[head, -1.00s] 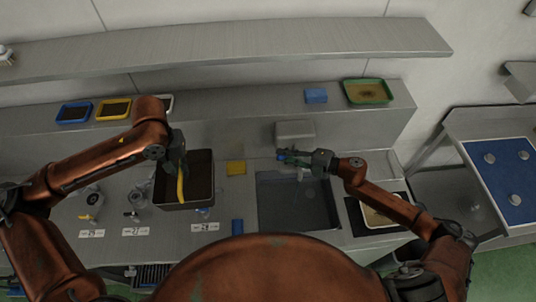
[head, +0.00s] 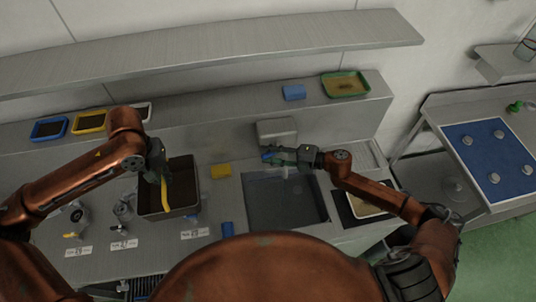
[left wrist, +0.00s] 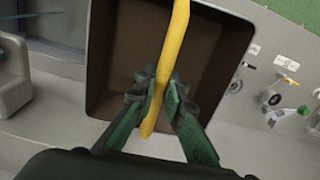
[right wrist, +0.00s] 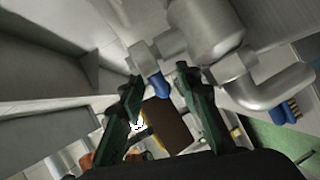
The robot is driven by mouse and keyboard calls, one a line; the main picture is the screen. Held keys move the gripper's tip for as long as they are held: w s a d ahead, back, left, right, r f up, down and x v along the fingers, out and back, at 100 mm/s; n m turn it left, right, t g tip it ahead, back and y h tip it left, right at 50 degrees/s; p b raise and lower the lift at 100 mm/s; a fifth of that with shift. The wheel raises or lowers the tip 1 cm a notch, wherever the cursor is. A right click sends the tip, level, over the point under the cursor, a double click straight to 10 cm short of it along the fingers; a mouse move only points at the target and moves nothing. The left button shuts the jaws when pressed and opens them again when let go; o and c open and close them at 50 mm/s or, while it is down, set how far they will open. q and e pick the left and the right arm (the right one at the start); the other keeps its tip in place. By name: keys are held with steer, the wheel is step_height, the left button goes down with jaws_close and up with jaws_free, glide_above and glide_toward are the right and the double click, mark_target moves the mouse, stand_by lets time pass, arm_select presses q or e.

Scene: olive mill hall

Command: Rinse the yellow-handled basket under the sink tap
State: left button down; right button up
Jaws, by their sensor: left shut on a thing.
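The basket (head: 183,190) is a dark brown bin with a grey rim, on or just above the counter left of the sink (head: 283,203); I cannot tell if it touches. My left gripper (left wrist: 160,92) is shut on its yellow handle (left wrist: 175,45), which crosses the basket in the left wrist view. The sink is a dark rectangular basin. The metal tap (right wrist: 215,45) shows close in the right wrist view, with a blue lever (right wrist: 162,86). My right gripper (right wrist: 158,80) is open, its fingers apart on either side of the blue lever; contact is unclear.
A tray (head: 363,206) stands right of the sink. Small valves (head: 123,209) stand left of the basket. Coloured trays (head: 90,122) line the back ledge.

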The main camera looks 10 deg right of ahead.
steer(key=v, duration=1.1)
steer(key=shift+d, duration=0.25)
steer(key=shift+s, duration=0.15)
